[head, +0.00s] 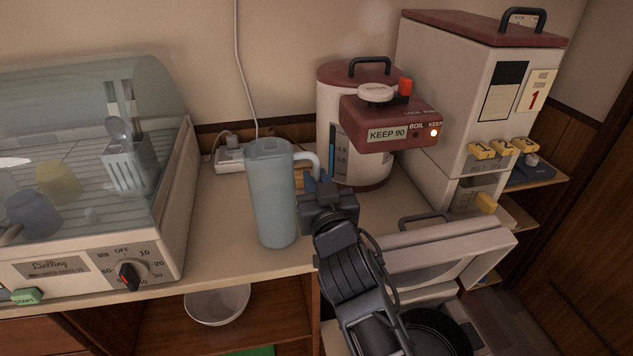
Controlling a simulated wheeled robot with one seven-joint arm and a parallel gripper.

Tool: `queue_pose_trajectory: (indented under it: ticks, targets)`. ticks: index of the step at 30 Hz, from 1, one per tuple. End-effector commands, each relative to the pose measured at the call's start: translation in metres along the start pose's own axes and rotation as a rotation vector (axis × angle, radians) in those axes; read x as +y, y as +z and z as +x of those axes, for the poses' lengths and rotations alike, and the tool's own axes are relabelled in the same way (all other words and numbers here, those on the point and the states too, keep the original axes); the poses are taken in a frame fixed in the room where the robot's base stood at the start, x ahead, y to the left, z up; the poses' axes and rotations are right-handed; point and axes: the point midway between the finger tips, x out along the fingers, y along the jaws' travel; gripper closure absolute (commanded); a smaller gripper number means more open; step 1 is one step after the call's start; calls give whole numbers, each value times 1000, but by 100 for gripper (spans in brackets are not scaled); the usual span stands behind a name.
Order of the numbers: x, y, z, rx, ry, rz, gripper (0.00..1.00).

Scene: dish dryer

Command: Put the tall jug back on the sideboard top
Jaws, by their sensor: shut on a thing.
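The tall jug (272,196) is pale blue-grey with a white handle on its right side. It is upright over the sideboard top (222,244), between the dish dryer and the hot water dispenser. I cannot tell whether its base touches the surface. My gripper (314,184) reaches in from the lower right and is shut on the jug's handle. The fingertips partly hide the handle.
The dish dryer (150,262) with cups and utensils stands at left. The water dispenser (335,148) and a tall rice dispenser (455,95) stand behind right. An open appliance lid (440,254) is right of my arm. A white bowl (217,305) sits on the shelf below.

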Motion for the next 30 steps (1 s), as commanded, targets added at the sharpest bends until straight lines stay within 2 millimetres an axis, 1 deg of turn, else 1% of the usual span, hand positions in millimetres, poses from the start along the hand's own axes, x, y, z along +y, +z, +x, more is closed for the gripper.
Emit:
queue_pose_trajectory:
  ticks: [1,8,9,17,23,27,30]
  targets:
    - [0,-4,0,6,-1,2,100]
    - [0,0,0,5,-1,2,100]
    - [0,2,0,1,0,1,80]
    - [0,1,0,1,0,0,55]
    - [0,1,0,1,0,0,55]
    - [0,-4,0,1,0,0,55]
    - [0,0,-13,0,-1,1,55]
